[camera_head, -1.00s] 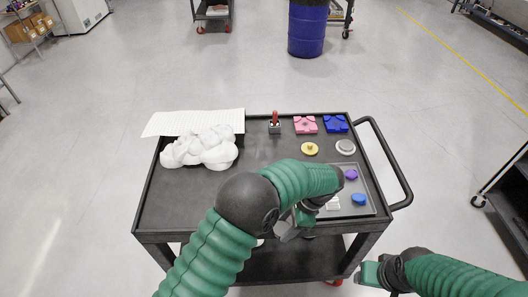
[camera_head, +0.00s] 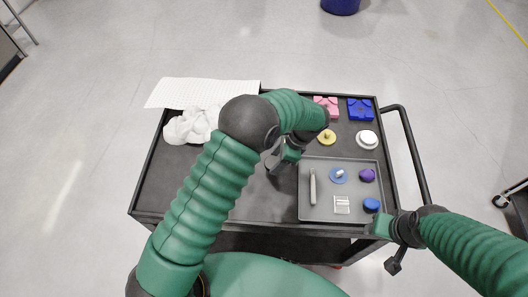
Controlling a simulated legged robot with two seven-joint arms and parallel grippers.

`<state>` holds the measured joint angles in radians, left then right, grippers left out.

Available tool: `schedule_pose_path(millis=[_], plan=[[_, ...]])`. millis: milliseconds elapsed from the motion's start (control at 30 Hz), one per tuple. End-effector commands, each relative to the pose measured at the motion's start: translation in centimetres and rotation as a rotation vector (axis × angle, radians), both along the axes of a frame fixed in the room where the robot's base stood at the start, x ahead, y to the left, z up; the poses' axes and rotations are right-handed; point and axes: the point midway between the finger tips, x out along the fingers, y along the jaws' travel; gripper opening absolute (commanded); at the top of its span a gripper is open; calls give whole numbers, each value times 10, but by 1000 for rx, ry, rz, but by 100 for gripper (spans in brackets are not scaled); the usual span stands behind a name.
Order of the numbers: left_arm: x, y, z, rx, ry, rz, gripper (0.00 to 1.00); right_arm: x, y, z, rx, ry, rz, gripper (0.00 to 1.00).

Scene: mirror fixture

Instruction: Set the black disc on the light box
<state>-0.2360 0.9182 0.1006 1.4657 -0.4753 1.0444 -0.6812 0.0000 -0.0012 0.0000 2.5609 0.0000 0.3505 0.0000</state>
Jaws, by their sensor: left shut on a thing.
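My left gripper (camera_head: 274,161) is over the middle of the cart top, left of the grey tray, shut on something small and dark. The wrist and fingers hide most of it, so I cannot confirm that it is the black disc. I see no other black disc. I cannot pick out the light box with certainty; a small pale piece (camera_head: 342,204) with slots lies in the tray's front part. My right gripper (camera_head: 381,227) is at the tray's front right corner; its fingers are too unclear to tell open from shut.
The grey tray (camera_head: 318,215) also holds a grey bar (camera_head: 312,187), a blue disc (camera_head: 338,174), a purple piece (camera_head: 367,175) and a blue piece (camera_head: 371,205). Behind it are a gold disc (camera_head: 326,137), a white disc (camera_head: 367,139), pink (camera_head: 327,104) and blue (camera_head: 360,109) fixtures. White cloth (camera_head: 190,126) lies left.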

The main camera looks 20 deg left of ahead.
Motion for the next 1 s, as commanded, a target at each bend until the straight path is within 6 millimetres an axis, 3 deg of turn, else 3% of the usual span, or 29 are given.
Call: schedule_pose_path(millis=[100, 300, 500, 767, 800, 933, 1000], plan=[[9, 28, -2, 0, 2, 4, 0, 0, 0, 9, 0, 0, 0, 50], [15, 56, -3, 1, 0, 3, 0, 0, 0, 15, 0, 0, 0, 50], [15, 55, -38, 1, 0, -2, 0, 0, 0, 22, 0, 0, 0, 50], [16, 54, -42, 0, -1, -1, 0, 0, 0, 20, 0, 0, 0, 50], [16, 54, -42, 0, -1, -1, 57, 0, 0, 20, 0, 0, 0, 50], [16, 54, -41, 0, -1, 0, 74, 0, 0, 21, 0, 0, 0, 50], [16, 54, -41, 0, -1, 0, 75, 0, 0, 21, 0, 0, 0, 50]])
